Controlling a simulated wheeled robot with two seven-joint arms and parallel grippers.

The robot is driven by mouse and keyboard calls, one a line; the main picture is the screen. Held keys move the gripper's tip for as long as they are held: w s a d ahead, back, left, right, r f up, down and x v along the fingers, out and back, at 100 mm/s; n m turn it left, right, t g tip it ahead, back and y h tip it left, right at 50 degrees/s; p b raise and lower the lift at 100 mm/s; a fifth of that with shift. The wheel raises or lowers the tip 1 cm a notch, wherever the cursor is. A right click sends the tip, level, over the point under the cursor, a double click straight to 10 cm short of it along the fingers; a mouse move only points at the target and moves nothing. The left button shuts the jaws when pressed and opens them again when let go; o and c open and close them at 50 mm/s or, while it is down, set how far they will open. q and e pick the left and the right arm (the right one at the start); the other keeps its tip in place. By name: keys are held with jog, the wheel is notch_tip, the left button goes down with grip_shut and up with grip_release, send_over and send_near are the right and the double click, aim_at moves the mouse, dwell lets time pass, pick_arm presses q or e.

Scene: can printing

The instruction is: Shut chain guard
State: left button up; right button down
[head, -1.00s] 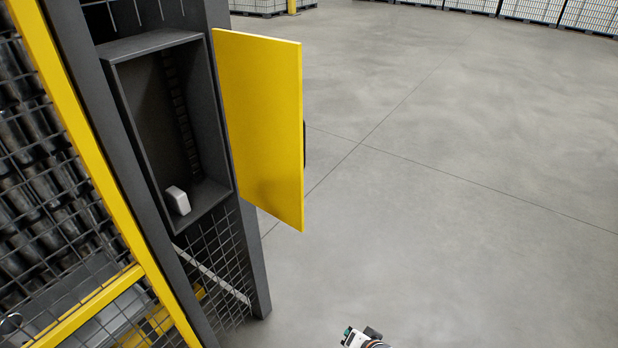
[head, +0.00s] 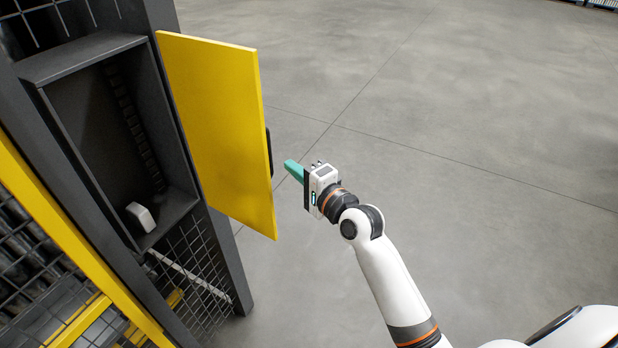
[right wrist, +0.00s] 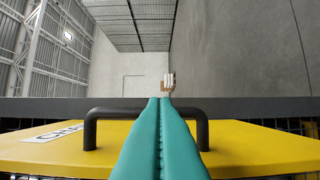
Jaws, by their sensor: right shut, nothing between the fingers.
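The yellow chain guard door (head: 220,125) stands swung open from a dark grey housing (head: 110,130) at the left of the head view. Its black handle (head: 269,152) is on the door's outer side, mostly hidden behind the door's edge. In the right wrist view the door (right wrist: 250,150) and its handle (right wrist: 146,113) lie ahead, with the fingers over the middle of the handle's span. My right gripper (head: 291,169) is shut and empty, its teal fingers just right of the door; I cannot tell whether they touch. My left gripper is not in view.
Inside the housing are a dark chain (head: 137,130) and a small white block (head: 140,217) at the bottom. Wire mesh (head: 190,265) and a yellow frame bar (head: 80,245) lie below and left. The concrete floor (head: 450,110) on the right is clear.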

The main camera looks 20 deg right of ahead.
jog(key=a+p, duration=0.1)
jog(key=a, duration=0.3)
jog(key=shift+s+p, duration=0.1)
jog(key=shift+p, duration=0.3)
jog(key=shift+s, duration=0.1)
